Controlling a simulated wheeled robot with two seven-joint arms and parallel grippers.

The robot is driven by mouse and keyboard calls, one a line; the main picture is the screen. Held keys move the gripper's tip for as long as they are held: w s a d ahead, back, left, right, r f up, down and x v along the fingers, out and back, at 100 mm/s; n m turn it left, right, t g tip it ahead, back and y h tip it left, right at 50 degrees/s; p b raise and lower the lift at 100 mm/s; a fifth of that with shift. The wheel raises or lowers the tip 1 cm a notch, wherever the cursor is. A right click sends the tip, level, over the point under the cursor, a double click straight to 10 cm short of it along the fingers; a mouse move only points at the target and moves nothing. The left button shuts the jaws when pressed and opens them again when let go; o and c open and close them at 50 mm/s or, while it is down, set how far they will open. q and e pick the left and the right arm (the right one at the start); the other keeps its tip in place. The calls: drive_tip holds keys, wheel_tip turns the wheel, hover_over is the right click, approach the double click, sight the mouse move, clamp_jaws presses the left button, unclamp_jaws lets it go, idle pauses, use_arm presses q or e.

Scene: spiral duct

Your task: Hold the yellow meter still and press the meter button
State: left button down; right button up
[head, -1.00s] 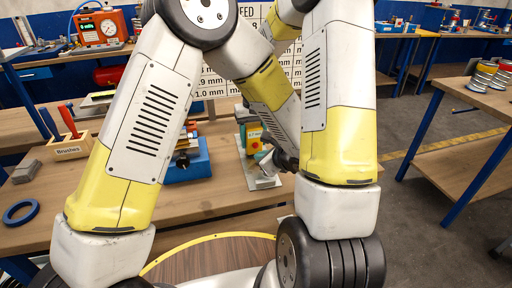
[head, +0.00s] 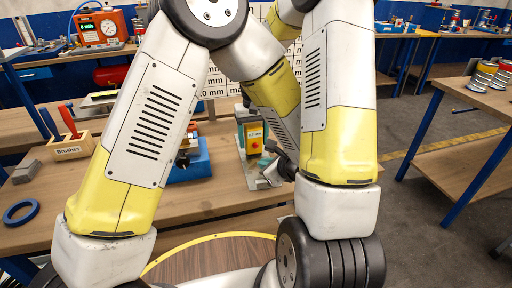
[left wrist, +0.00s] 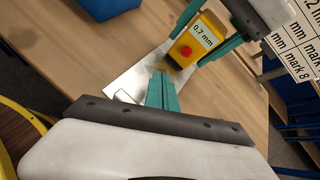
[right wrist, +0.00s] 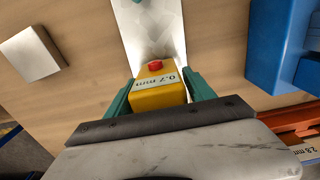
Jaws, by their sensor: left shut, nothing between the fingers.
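The yellow meter (head: 253,138), with a 0.7 mm label and a red button, stands over a shiny metal sheet (right wrist: 125,20) on the wooden bench. It also shows in the left wrist view (left wrist: 196,42) and the right wrist view (right wrist: 158,88). My right gripper (right wrist: 158,95) has its teal fingers on both sides of the meter, seemingly touching it. My left gripper (left wrist: 162,92) is shut and empty. Its fingertips are apart from the red button (left wrist: 186,52), below it in the left wrist view. In the head view it is partly hidden by my right arm.
A blue block-like device (head: 190,160) stands on the bench left of the meter. A brushes box (head: 70,147), a grey block (head: 27,171) and a blue ring (head: 20,212) lie farther left. A grey-white block (right wrist: 30,54) shows in the right wrist view.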

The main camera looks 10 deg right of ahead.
drive_tip(key=shift+o, duration=0.9)
